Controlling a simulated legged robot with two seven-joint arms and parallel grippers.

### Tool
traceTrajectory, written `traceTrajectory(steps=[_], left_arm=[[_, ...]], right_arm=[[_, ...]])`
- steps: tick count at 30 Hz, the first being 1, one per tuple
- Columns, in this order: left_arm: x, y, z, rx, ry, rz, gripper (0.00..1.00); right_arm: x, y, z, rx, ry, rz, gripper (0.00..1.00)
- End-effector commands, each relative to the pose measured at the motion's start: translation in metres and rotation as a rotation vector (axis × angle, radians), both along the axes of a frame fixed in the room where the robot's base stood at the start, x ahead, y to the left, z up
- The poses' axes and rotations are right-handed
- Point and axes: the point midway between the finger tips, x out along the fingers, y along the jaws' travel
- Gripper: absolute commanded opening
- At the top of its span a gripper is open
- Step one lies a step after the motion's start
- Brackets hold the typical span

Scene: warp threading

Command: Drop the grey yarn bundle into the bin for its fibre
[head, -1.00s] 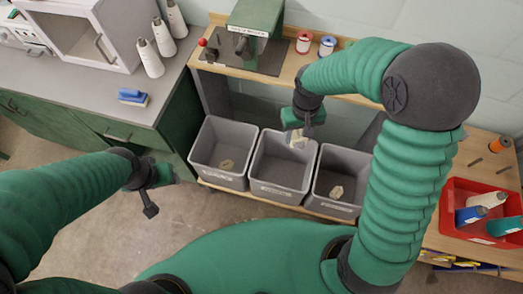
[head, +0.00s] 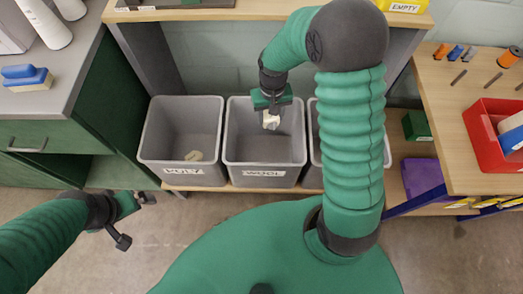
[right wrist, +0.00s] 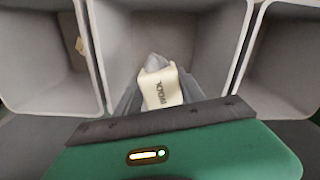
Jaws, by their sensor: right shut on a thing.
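The grey yarn bundle (right wrist: 156,62) with a cream tag is between my right gripper's fingers; the tag's upside-down print looks like WOOL. My right gripper (head: 271,108) is shut on it, pointing down over the middle grey bin (head: 264,172), labelled WOOL. In the head view, the bundle (head: 271,121) shows mostly as a pale tag against that bin's inside. In the right wrist view the middle bin (right wrist: 205,30) surrounds the bundle. My left gripper (head: 135,219) is open and empty, left of the bins and apart from them.
The left bin (head: 180,115), whose label seems to read POLY, has a pale piece inside. A third bin (head: 312,150) is mostly hidden behind my right arm. A red tray (head: 490,135) sits on the wooden bench at right.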

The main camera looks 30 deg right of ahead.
Motion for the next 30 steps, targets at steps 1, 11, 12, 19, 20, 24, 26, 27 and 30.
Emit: traceTrajectory(steps=[1,11,12,19,20,24,26,27,30], left_arm=[[0.000,0.000,-0.013,0.000,0.000,0.000,1.00],[0.000,0.000,-0.052,0.000,0.001,-0.001,1.00],[0.000,0.000,-0.053,0.000,0.001,-0.001,1.00],[0.000,0.000,-0.050,0.000,0.001,0.000,1.00],[0.000,0.000,-0.050,0.000,0.001,0.000,1.00],[0.000,0.000,-0.050,0.000,0.001,0.000,1.00],[0.000,0.000,-0.050,0.000,0.001,-0.001,1.00],[0.000,0.000,-0.050,0.000,0.001,-0.001,1.00],[0.000,0.000,-0.050,0.000,0.001,0.000,1.00]], right_arm=[[0.000,0.000,-0.013,0.000,0.001,0.000,0.08],[0.000,0.000,-0.051,0.000,0.001,0.001,0.08],[0.000,0.000,-0.051,0.000,0.001,0.001,0.08],[0.000,0.000,-0.049,0.000,0.001,0.001,0.48],[0.000,0.000,-0.049,0.000,0.001,0.001,0.52],[0.000,0.000,-0.049,0.000,0.001,0.001,0.70],[0.000,0.000,-0.049,0.000,0.001,0.001,0.72],[0.000,0.000,-0.049,0.000,0.001,0.001,0.72],[0.000,0.000,-0.049,0.000,0.001,0.001,0.72]])
